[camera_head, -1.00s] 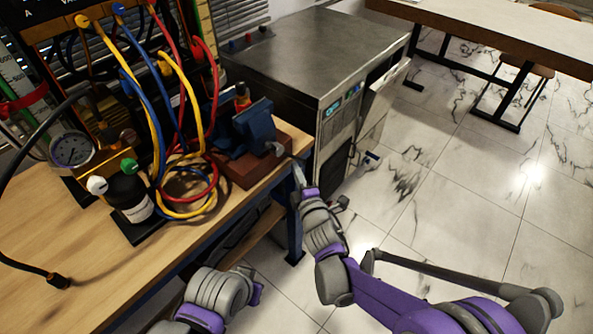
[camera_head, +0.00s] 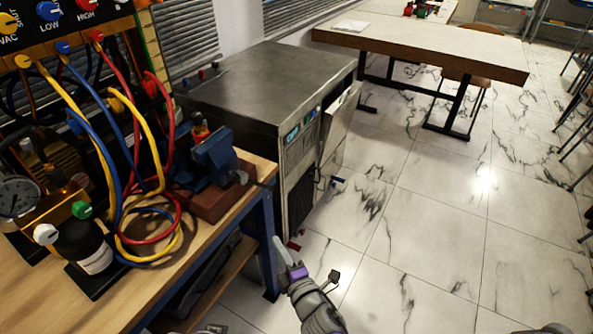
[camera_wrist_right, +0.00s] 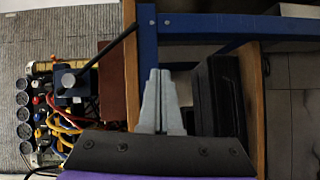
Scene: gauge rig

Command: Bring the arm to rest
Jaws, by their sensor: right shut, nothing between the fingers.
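My right gripper (camera_head: 281,250) is beside the front right corner of the wooden workbench (camera_head: 35,297), close to its blue leg. In the right wrist view its two grey fingers (camera_wrist_right: 160,75) are pressed together with nothing between them. That view shows the blue bench frame (camera_wrist_right: 215,25) beyond the fingertips. My right forearm comes up from the bottom edge of the head view. My left gripper is not in view.
A blue vise (camera_head: 213,155) stands on a reddish block at the bench edge. Hoses and a gauge (camera_head: 17,196) are on the left. A steel cabinet (camera_head: 265,82) stands behind. The marble floor (camera_head: 430,240) to the right is open.

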